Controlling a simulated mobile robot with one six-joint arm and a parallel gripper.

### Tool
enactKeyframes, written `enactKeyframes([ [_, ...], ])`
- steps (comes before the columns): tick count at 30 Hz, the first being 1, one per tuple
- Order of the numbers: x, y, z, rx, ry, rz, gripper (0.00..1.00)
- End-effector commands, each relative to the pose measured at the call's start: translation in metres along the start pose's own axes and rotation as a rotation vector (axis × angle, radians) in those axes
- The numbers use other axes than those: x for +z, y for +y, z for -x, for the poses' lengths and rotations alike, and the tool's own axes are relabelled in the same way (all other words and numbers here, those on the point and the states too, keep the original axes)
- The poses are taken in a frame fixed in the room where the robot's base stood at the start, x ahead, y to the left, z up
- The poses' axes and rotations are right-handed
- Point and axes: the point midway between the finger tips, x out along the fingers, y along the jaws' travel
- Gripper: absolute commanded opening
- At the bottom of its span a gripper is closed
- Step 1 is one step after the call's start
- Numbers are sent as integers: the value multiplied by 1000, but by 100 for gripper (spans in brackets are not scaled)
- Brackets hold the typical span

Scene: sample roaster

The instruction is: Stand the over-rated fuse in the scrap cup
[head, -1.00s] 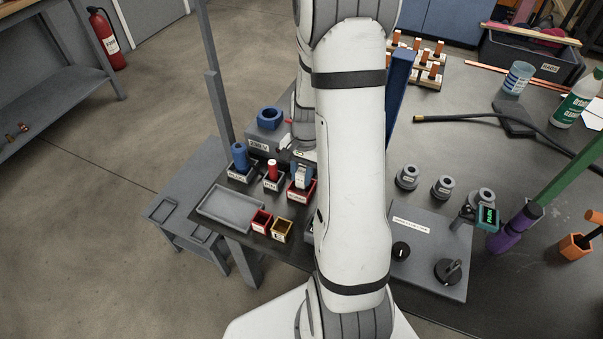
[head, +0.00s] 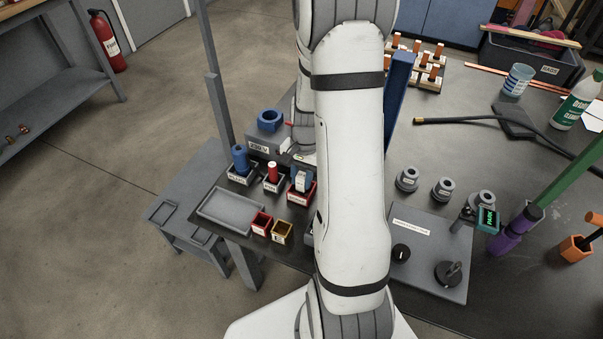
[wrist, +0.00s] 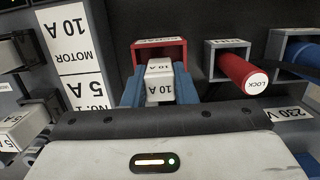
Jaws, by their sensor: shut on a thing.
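My gripper (wrist: 160,84) is shut on a white fuse (wrist: 159,68) marked 10 A, with a blue finger on each side of it. In the wrist view the fuse is at the mouth of a red cup (wrist: 138,56), whose label is mostly hidden; I take this as the scrap cup. In the head view the white fuse (head: 302,180) stands upright at this red cup (head: 301,198). I cannot tell whether its lower end touches the cup's floor. My arm hides most of the gripper there.
A red LOCK pin (wrist: 242,75) stands in a grey holder right beside the cup. A blue-handled item (head: 240,158) stands in another holder. A labelled 10 A MOTOR panel (wrist: 75,45) is at left.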

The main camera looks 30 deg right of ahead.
Motion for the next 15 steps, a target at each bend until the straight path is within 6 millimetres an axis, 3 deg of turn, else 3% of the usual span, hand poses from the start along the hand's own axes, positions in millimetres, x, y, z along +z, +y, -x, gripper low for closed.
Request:
enactKeyframes([
  [1, -3, 0, -22, 0, 0, 0, 2],
  [15, -1, 0, -7, -1, 1, 0, 2],
])
